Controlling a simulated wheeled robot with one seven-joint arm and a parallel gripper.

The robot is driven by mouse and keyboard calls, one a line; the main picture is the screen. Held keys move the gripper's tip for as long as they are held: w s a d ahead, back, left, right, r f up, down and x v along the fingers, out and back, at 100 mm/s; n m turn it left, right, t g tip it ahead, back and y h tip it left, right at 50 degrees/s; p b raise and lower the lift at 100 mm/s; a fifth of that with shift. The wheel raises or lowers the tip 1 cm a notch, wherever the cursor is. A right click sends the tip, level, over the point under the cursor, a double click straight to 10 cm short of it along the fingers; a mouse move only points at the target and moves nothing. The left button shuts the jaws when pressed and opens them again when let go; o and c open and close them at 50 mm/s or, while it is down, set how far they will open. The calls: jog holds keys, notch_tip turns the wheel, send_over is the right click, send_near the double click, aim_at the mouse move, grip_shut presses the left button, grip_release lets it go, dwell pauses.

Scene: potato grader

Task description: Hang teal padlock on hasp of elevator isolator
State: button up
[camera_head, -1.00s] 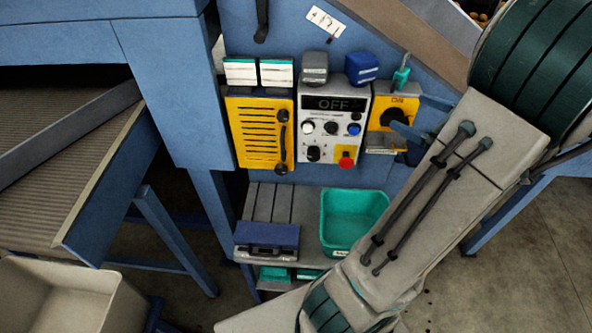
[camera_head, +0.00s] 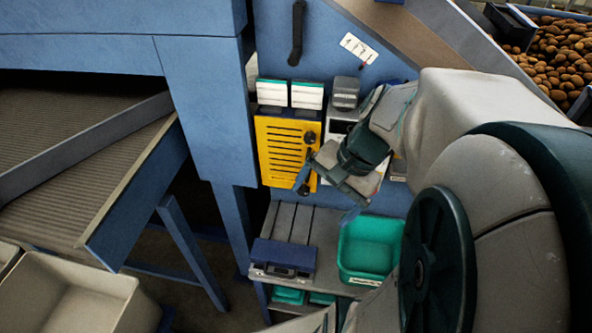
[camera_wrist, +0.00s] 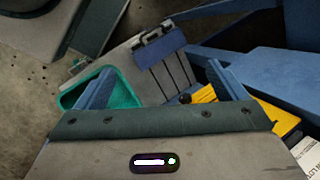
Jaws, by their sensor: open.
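The teal padlock is not clearly visible now; earlier it showed above the yellow switch box marked ON, right of the grey control panel (camera_head: 338,127). My arm covers that area in the head view, so the switch box and any hasp are mostly hidden. I cannot read which device is the elevator isolator. My gripper (camera_head: 325,198) is open, in front of the lower right of the slotted yellow panel (camera_head: 277,150). In the wrist view its two blue fingers stand apart with nothing between them at my gripper (camera_wrist: 162,70).
A teal bin (camera_head: 369,248) and a dark blue case (camera_head: 283,257) sit on the grey shelf below. A grey block (camera_head: 345,92) stands above the control panel. A conveyor (camera_head: 70,150) is left, a pale crate (camera_head: 85,290) lower left, potatoes (camera_head: 560,60) upper right.

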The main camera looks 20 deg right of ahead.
jog(key=a+n+h, duration=0.1)
jog(key=n, duration=0.2)
jog(key=s+a+r+n+t+h, duration=0.1)
jog(key=n+h, duration=0.1)
jog(key=n, duration=0.1)
jog(key=a+n+h, duration=0.1)
jog(key=n, duration=0.2)
jog(key=shift+s+a+r+n+t, duration=0.2)
jog(key=shift+r+n+t, duration=0.1)
jog(key=shift+n, duration=0.1)
jog(key=shift+w, duration=0.1)
jog(key=shift+c, duration=0.3)
jog(key=c, duration=1.2)
jog(key=shift+o, duration=0.2)
jog(key=shift+a, duration=0.1)
